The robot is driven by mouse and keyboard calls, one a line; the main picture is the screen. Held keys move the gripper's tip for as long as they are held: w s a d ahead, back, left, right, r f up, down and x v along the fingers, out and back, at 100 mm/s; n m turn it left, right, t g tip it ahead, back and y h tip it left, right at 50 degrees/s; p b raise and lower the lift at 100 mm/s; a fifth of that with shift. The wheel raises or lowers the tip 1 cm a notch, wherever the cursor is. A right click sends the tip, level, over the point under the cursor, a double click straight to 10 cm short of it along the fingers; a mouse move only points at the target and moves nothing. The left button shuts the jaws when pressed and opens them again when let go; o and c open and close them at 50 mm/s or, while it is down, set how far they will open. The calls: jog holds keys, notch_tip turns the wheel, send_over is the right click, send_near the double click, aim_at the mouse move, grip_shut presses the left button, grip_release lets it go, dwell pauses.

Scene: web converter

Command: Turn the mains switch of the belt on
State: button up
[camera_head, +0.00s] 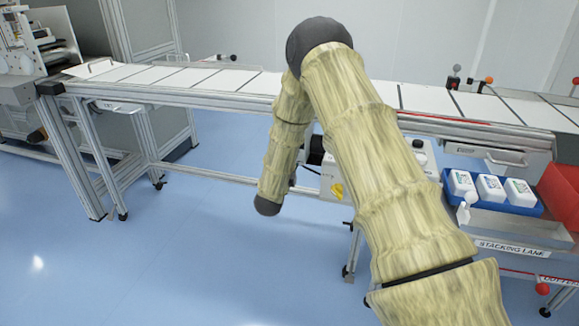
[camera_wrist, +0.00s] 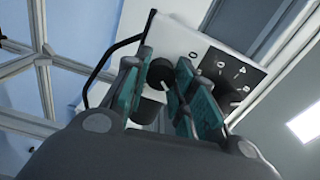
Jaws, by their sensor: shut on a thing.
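A white control box (camera_head: 332,180) with a yellow mark hangs under the belt (camera_head: 420,98) in the head view, partly hidden by my arm. In the wrist view the white panel (camera_wrist: 178,42) shows tilted, with a black knob, which I take for the mains switch (camera_wrist: 160,72), standing out from it. My gripper (camera_wrist: 160,78) has its teal-padded fingers on either side of this knob and is shut on it. A "0" mark shows beside the knob. The knob's exact turn angle is hard to tell. In the head view my gripper is mostly hidden behind my arm.
A dark plate with a dial and marks (camera_wrist: 232,78) is close right of the fingers. A black bar handle (camera_wrist: 112,55) runs along the panel's left. Blue bin with white bottles (camera_head: 490,188) and red bin (camera_head: 562,190) stand right. Floor (camera_head: 190,250) at left is clear.

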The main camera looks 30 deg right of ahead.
jog(key=shift+m, duration=0.6)
jog(key=o, duration=1)
jog(key=v, duration=1.2)
jog(key=shift+f, duration=0.1)
